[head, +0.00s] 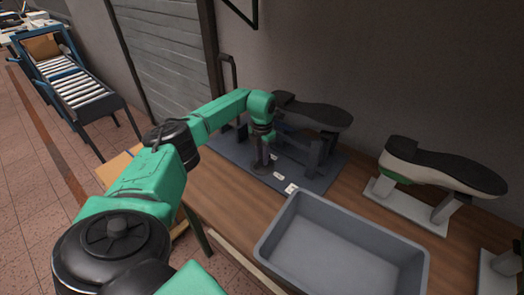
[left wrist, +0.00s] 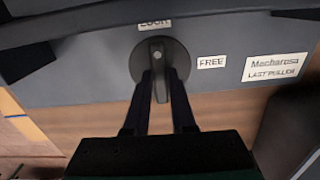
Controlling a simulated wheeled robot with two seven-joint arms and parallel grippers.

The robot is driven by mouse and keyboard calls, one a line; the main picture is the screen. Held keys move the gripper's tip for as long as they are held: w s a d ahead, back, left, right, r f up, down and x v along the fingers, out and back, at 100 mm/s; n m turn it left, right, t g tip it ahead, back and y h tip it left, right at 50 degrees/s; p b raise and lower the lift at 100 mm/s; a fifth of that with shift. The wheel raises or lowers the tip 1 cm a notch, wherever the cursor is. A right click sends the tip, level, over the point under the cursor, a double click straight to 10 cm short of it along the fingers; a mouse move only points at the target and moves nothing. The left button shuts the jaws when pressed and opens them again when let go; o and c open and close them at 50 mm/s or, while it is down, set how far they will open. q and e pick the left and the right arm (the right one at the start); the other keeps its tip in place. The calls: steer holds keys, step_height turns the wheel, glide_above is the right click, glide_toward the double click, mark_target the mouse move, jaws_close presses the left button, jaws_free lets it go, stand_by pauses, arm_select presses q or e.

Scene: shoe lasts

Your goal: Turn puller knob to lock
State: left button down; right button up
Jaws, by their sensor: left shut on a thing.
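The puller knob (left wrist: 158,47) is a dark round dial with a grey bar handle, in the left wrist view. Its bar stands upright in the picture, with its upper end toward the LOCK label (left wrist: 154,22). The FREE label (left wrist: 211,62) is to the right of the dial. My left gripper (left wrist: 161,76) is shut on the knob's bar, with one finger on each side. My right gripper is not in view.
A dark shoe (head: 318,112) is mounted on the puller. A grey bin (head: 345,240) stands close in front on the wooden table (head: 225,200). Another shoe on a stand (head: 440,170) is at the right. A name label (left wrist: 274,67) lies right of FREE.

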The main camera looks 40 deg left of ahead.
arm_select(q)
steer(key=shift+r, duration=0.1)
stand_by(0.3)
steer(key=c, duration=0.7)
jaws_free()
steer(key=shift+c, duration=0.2)
step_height(320, 180, up, 14)
steer(key=b, duration=0.2)
steer(key=shift+r, duration=0.25)
